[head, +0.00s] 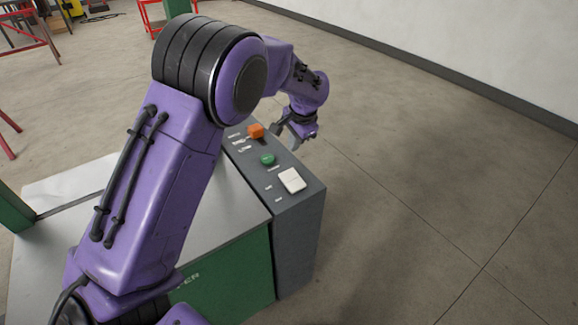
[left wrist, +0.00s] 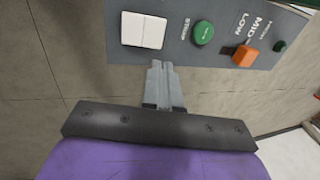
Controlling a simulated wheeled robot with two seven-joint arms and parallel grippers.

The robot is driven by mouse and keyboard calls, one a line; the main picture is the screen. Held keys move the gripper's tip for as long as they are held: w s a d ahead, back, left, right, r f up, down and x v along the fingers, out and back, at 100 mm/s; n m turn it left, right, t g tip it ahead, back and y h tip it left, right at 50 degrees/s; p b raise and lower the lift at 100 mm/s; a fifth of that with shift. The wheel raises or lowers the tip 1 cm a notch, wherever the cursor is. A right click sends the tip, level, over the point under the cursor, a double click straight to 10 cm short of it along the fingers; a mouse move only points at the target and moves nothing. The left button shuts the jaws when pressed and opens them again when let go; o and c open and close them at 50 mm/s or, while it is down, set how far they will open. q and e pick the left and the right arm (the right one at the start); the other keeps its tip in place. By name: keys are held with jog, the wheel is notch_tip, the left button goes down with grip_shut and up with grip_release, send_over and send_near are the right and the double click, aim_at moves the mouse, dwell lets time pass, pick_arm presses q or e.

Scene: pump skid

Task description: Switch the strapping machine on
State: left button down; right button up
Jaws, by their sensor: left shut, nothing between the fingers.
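The strapping machine's grey control panel (head: 310,207) carries a white square switch (head: 292,181), a green round button (head: 267,159) and an orange knob (head: 256,131). In the left wrist view, the white switch (left wrist: 143,30) is at the upper left, the green button (left wrist: 203,33) right of it and the orange knob (left wrist: 244,56) further right. My left gripper (head: 290,133) is beyond the panel's far side, near the orange knob in the head view. In the wrist view, its closed, empty fingers (left wrist: 160,66) show at the panel's edge, below the white switch and green button. Contact cannot be told.
The machine's grey top (head: 232,212) and green side (head: 232,275) lie under and beside my left arm. Open floor (head: 430,190) lies right of the machine. Red frames (head: 30,30) stand at the back left.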

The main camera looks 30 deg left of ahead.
aim_at(288, 172)
pick_arm(q)
jog(key=p+x, duration=0.3)
jog(key=x, duration=0.8)
jog(key=shift+w+f, duration=0.1)
jog(key=shift+f, duration=0.2)
jog(key=shift+a+f+p, duration=0.15)
jog(key=shift+f+p, duration=0.15)
jog(key=shift+f, duration=0.3)
jog(key=shift+w, duration=0.1)
